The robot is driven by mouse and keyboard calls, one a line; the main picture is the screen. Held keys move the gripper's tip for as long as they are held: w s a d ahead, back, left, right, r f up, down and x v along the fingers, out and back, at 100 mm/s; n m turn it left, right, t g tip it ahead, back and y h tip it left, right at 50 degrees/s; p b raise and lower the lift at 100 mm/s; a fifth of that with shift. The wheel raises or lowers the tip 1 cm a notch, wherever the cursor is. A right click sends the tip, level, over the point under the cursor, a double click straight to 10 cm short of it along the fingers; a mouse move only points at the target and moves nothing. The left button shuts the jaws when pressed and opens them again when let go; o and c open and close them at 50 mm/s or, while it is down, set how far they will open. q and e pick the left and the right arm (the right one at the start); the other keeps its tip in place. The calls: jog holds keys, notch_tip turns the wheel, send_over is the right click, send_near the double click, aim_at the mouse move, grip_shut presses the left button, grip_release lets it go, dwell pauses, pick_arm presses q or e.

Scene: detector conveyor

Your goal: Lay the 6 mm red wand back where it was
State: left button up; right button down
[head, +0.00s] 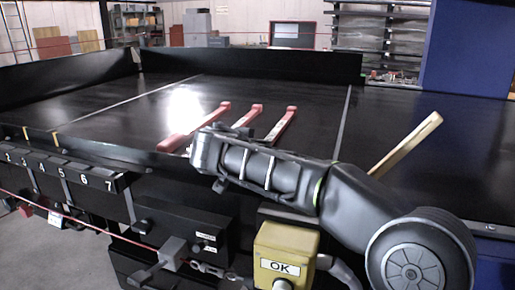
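Three red wands lie side by side, slanting, at the middle of the black belt: a left wand (196,126), a middle wand (247,116) and a right wand (282,124). The left one looks thicker at its near end. No size marks are legible, so I cannot tell which is the 6 mm one. My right arm comes in from the right, and its gripper (200,152) is at the belt's near edge, by the near ends of the left and middle wands. Its fingers are not clearly seen, and whether it touches a wand is unclear. My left gripper is out of view.
A pale wooden stick (408,142) slants up behind my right arm. A yellow OK box (286,252) stands at the front. Numbered black holders (65,171) line the front left. A black wall (250,65) closes the belt's back. The belt's left part is clear.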

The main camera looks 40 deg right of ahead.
jog(key=shift+f, duration=0.15)
jog(key=shift+f+b, duration=0.15)
jog(key=shift+b, duration=0.3)
jog(key=c, duration=1.1)
grip_release()
jog(key=shift+o, duration=0.2)
